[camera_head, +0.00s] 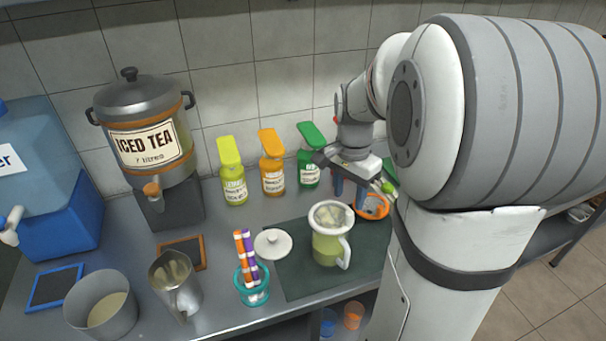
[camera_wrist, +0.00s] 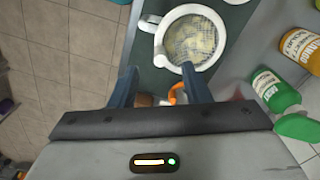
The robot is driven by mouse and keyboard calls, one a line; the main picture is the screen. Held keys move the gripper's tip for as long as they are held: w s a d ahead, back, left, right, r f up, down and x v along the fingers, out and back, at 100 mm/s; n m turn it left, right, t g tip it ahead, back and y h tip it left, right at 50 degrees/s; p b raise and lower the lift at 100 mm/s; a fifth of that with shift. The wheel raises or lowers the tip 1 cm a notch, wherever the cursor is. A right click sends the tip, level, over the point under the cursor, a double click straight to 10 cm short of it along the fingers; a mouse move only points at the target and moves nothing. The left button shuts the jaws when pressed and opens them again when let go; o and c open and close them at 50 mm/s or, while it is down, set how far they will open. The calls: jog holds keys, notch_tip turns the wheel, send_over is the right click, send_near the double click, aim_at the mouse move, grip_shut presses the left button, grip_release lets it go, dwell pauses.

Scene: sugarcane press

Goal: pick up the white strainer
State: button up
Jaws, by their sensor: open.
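The white strainer (camera_head: 331,207) sits on the mouth of a pale green jug (camera_head: 326,247) with a white handle. Pale yellowish pieces lie in its mesh. In the wrist view the strainer (camera_wrist: 161,55) is a white ring near the top, just beyond my fingertips. My gripper (camera_head: 349,196) is open and empty, pointing down behind and slightly right of the jug, apart from the strainer. In the wrist view its two blue fingers (camera_wrist: 159,72) stand wide apart.
An orange-rimmed item (camera_head: 374,207) stands close beside my fingers, partly hidden. A dark mat (camera_head: 295,283) lies under the jug. A white lid (camera_head: 273,243) and a teal cup (camera_head: 253,292) with striped straws stand left. Several bottles, including a green-capped one (camera_head: 309,172), line the wall.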

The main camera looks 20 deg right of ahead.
aim_at(350, 210)
jog(key=shift+w+d+f+m, duration=0.1)
jog(key=shift+w+d+m, duration=0.2)
jog(key=shift+d, duration=0.1)
jog(key=shift+f, duration=0.4)
jog(key=f, duration=0.3)
jog(key=f+p, duration=0.1)
jog(key=f, duration=0.2)
jog(key=shift+s+d+f, duration=0.15)
jog(key=shift+s+f, duration=0.05)
jog(key=shift+f, duration=0.2)
jog(key=shift+c, duration=0.4)
grip_shut()
